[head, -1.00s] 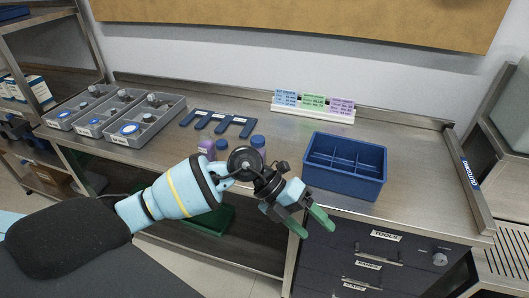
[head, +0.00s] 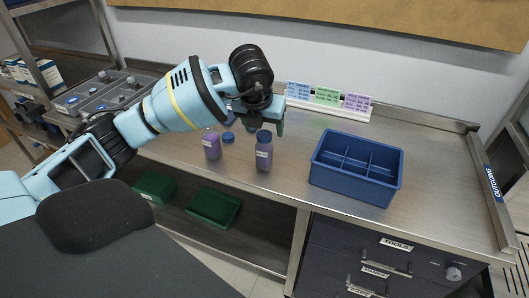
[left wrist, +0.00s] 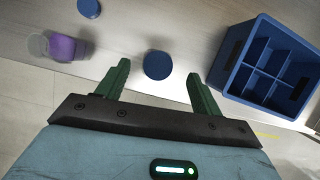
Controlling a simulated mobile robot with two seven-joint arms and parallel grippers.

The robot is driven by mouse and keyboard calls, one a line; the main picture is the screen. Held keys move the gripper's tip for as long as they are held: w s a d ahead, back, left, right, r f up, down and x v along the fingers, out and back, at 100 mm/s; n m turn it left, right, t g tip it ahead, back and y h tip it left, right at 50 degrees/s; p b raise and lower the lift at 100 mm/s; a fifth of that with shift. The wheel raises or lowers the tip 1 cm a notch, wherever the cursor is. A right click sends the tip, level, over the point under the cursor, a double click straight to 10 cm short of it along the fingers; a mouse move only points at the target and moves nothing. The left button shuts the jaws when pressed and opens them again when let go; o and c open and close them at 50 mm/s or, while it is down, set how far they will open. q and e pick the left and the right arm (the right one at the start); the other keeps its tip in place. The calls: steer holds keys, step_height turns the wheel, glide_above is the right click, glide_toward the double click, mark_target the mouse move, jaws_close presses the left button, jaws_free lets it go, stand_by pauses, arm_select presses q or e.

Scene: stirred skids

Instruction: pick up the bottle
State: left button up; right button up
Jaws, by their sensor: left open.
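A capped bottle (head: 264,155) with a blue lid and a pale label stands upright on the steel bench, left of the blue divided bin. My left gripper (head: 265,126) is open and empty above it, pointing down, partly hidden behind my own wrist. In the left wrist view the bottle's round blue lid (left wrist: 158,65) shows from above, between the two green fingers of the left gripper (left wrist: 159,70). A second, purple bottle (head: 212,146) without a lid stands to the left; it also shows in the left wrist view (left wrist: 62,47). My right gripper is not in view.
The blue divided bin (head: 330,173) stands close on the right. Colored cards (head: 327,96) stand at the back. Grey trays (head: 95,100) are at left. Bench at right is clear.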

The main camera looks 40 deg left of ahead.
mark_target(264, 134)
arm_select(q)
steer(key=shift+w+f, duration=0.2)
steer(key=shift+f, duration=0.2)
steer(key=x, duration=0.4)
steer(key=shift+a+f, duration=0.2)
steer(key=shift+f, duration=0.1)
steer(key=shift+w+f, duration=0.1)
steer(key=shift+f, duration=0.15)
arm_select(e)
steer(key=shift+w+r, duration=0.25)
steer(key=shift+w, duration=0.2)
